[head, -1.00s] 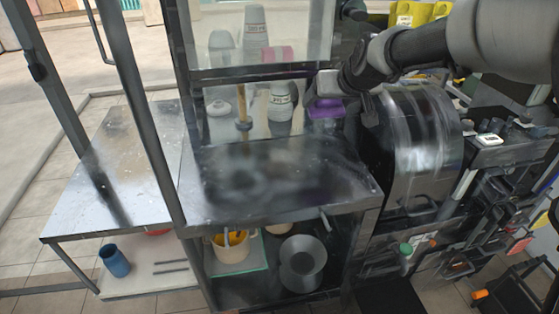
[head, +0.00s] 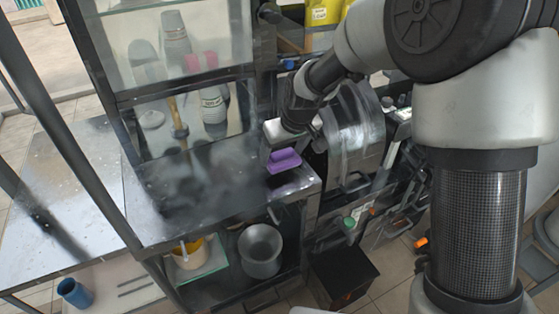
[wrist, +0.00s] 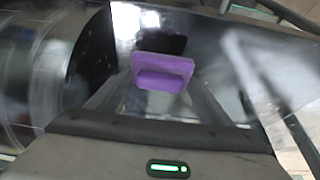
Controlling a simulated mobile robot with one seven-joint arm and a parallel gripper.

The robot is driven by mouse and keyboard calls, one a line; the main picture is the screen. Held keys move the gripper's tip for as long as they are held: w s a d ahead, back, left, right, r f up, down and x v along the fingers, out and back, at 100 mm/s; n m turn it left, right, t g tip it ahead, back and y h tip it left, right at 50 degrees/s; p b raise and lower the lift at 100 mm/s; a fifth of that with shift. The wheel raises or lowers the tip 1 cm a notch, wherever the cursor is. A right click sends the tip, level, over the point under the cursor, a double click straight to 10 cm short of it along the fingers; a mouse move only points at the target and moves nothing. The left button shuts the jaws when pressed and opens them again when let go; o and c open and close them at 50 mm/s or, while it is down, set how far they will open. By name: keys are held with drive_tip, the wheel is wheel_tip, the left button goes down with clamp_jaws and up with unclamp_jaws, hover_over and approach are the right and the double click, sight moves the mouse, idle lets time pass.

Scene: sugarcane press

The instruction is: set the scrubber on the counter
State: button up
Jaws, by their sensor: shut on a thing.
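The scrubber (head: 284,161) is a purple block with a handle. In the head view it is under my gripper (head: 278,150), at the right end of the dark metal counter (head: 215,190). In the wrist view the scrubber (wrist: 162,72) is between the fingers of my gripper (wrist: 160,88), which is shut on it. The counter surface shows behind it in the wrist view. I cannot tell whether the scrubber touches the counter.
A rolling drum (head: 352,130) of the press stands right of the counter. Bottles (head: 213,108) and a wooden-handled tool (head: 179,122) stand at the back behind glass. The counter's middle is clear.

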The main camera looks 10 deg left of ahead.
sight(285, 157)
drive_tip(key=shift+f, duration=1.55)
drive_tip(key=shift+f, duration=0.15)
drive_tip(key=o, duration=0.9)
drive_tip(key=shift+r, duration=0.4)
drive_tip(key=v, duration=1.1)
drive_tip(key=s+d+r+m+t+h, duration=0.1)
drive_tip(key=s+d+r+m, duration=0.1)
drive_tip(key=s+d+r, duration=0.3)
drive_tip(key=s+d+r+m+h, duration=0.1)
drive_tip(key=s+d+r, duration=0.3)
drive_tip(key=d, duration=0.4)
drive_tip(key=s+d+m, duration=0.1)
drive_tip(key=s+d, duration=0.2)
drive_tip(key=s, duration=0.1)
drive_tip(key=s+d+r+m, duration=0.1)
drive_tip(key=s+d+m, duration=0.1)
drive_tip(key=s, duration=0.3)
drive_tip(key=s+d+m+t, duration=0.1)
drive_tip(key=s+d, duration=0.3)
drive_tip(key=shift+s+d+r+h, duration=0.2)
drive_tip(key=shift+r+h, duration=0.05)
drive_tip(key=shift+h, duration=0.15)
